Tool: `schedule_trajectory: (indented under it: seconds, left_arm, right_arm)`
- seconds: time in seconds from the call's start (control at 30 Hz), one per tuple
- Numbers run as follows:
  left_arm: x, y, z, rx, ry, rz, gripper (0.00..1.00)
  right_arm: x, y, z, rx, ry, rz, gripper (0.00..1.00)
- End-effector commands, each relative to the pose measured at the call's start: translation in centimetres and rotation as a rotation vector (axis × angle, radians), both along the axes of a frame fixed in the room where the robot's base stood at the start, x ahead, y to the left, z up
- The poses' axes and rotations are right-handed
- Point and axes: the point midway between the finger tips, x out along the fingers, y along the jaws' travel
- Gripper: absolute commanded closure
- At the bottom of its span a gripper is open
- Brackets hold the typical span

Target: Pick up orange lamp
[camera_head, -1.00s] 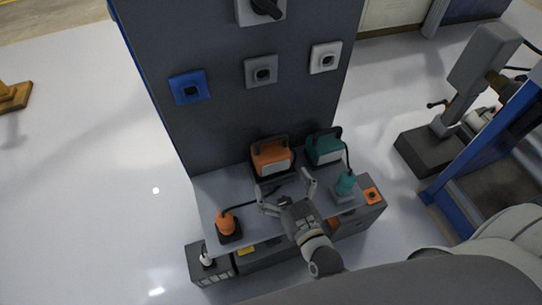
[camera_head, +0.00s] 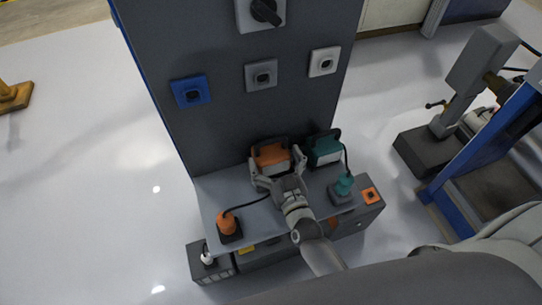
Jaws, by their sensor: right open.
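The orange lamp (camera_head: 271,155) stands upright at the back of the grey table, against the dark panel. It has a dark handle on top and a pale front face. My right gripper (camera_head: 277,166) is open at the lamp's front, one finger near each side of it. I cannot tell whether the fingers touch it. The gripper hides the lower part of the lamp. My left gripper is not in view.
A teal lamp (camera_head: 325,151) stands close to the right of the orange one. An orange plug (camera_head: 227,222) with a black cable is at the table's front left, and a teal plug (camera_head: 344,186) at the right. The dark panel (camera_head: 235,125) rises behind. The grey tabletop (camera_head: 213,190) is bare at left.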

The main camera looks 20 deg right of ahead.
Motion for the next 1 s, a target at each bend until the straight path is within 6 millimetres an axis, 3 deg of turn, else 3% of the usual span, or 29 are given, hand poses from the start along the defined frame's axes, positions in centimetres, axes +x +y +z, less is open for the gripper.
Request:
schedule_trajectory:
  seconds: [0.2, 0.47, 0.9, 1.0]
  left_arm:
    - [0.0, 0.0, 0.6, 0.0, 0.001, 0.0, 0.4]
    - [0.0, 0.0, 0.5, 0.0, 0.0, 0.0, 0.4]
    - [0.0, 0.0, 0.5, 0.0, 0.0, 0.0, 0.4]
    - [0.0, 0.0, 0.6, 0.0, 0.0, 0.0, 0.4]
  right_arm:
    - [2.3, 0.1, 0.1, -0.002, -0.001, 0.0, 0.0]
    - [2.5, 0.1, -0.1, -0.001, 0.001, 0.0, 0.0]
    - [2.5, 0.1, -0.1, -0.001, 0.0, 0.001, 0.54]
    - [2.5, 0.1, 0.2, 0.0, -0.005, 0.0, 0.54]
